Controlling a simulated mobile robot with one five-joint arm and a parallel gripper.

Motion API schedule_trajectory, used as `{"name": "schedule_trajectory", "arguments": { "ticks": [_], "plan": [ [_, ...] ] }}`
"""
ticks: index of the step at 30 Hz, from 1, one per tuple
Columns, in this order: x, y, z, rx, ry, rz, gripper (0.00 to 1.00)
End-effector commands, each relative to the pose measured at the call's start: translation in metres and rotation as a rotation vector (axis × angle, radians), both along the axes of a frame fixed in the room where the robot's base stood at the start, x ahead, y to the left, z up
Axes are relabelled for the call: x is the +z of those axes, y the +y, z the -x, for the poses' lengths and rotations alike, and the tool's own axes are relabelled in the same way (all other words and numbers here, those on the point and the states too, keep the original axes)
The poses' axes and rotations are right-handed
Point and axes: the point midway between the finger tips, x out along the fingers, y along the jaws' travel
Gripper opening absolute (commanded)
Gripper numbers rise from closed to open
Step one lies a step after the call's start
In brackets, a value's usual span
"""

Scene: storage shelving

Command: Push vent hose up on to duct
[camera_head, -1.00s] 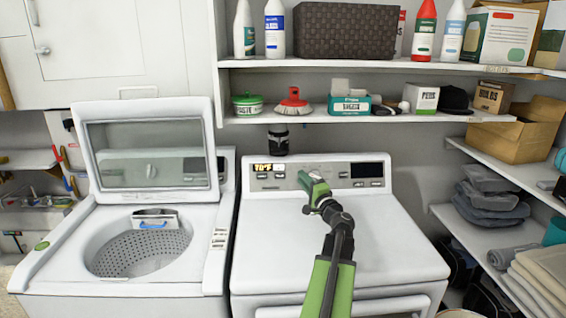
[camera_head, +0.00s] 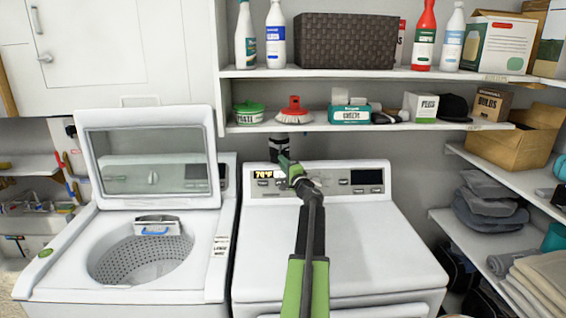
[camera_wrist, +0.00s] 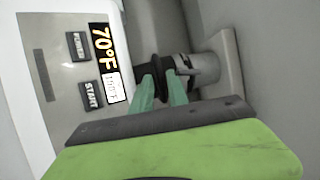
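The black vent hose (camera_head: 276,153) stands behind the dryer's control panel, under the lower shelf; my gripper partly hides it. In the wrist view the dark ribbed hose (camera_wrist: 148,70) lies just past my fingertips, beside a grey metal duct (camera_wrist: 206,68) that comes out of a wall plate. The hose end is right by the duct, but I cannot tell how far it overlaps it. My gripper (camera_head: 284,162) reaches over the panel to the hose. In the wrist view its two green fingers (camera_wrist: 163,78) are apart, with their tips at the hose. Firm contact is not clear.
The dryer (camera_head: 350,240) with its control panel (camera_head: 350,182) is below my arm. The washer (camera_head: 130,270) with its lid up is to the left. The lower shelf (camera_head: 350,125) with a brush and boxes is close above the hose.

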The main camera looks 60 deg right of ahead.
Motion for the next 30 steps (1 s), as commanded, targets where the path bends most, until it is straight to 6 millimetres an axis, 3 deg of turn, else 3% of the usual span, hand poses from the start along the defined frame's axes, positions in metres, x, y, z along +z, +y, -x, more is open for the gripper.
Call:
{"name": "schedule_trajectory", "arguments": {
  "ticks": [9,14,30],
  "plan": [
    [0.0005,-0.0022,-0.0032,-0.001,0.0,0.0,0.2],
    [0.0005,-0.0023,-0.003,-0.001,0.0,0.0,0.0],
    [0.0006,-0.0027,-0.0024,-0.001,0.0,0.0,0.0]
  ]
}}
